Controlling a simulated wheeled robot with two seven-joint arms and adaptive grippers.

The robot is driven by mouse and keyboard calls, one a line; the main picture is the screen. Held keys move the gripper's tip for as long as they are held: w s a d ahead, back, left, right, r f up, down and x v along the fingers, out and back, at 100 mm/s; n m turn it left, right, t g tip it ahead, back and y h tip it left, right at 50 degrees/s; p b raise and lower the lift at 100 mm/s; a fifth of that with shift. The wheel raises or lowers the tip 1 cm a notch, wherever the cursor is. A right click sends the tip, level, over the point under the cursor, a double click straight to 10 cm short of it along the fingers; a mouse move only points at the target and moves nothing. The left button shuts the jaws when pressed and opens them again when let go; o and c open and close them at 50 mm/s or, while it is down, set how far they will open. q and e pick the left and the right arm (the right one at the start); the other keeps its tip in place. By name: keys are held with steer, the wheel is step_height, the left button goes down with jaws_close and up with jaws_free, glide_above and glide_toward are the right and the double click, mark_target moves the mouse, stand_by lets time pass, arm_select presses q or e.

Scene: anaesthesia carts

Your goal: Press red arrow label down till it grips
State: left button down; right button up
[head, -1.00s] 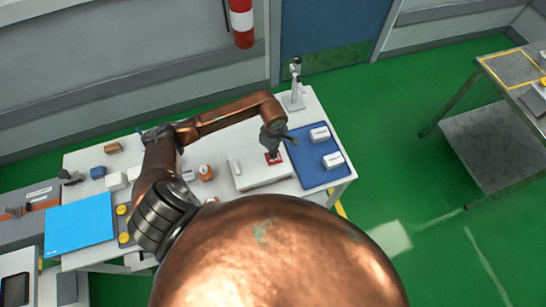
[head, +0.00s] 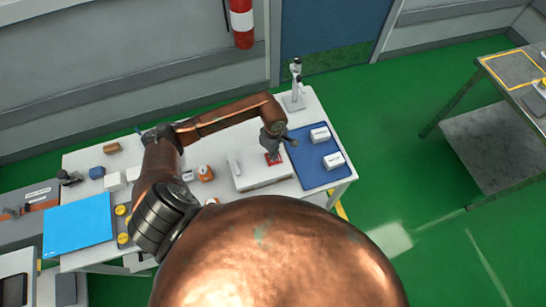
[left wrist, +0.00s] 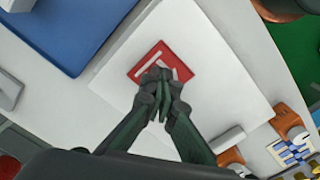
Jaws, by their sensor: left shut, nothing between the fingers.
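The red label (left wrist: 163,62) with a pale mark lies on top of a white box (left wrist: 206,97) in the left wrist view. In the head view the red label (head: 272,157) shows near the right end of the white box (head: 262,177). My left gripper (left wrist: 163,76) is shut and empty, with its fingertips over the label's near part, hiding some of it. Whether the tips touch the label I cannot tell. In the head view the left gripper (head: 274,152) points down at the label. The arrow shape is not clear. My right gripper is not in view.
A blue mat (head: 310,173) with two white boxes (head: 333,160) lies right of the white box. A grey stand (head: 294,88) is at the back corner. Orange-brown items (head: 205,173) stand to the left, and a light-blue sheet (head: 78,224) lies further left.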

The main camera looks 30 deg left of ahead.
arm_select(q)
steer(key=shift+r+p, duration=0.85)
steer(key=shift+r, duration=1.15)
steer(key=shift+r+p, duration=0.55)
steer(key=shift+r, duration=0.9)
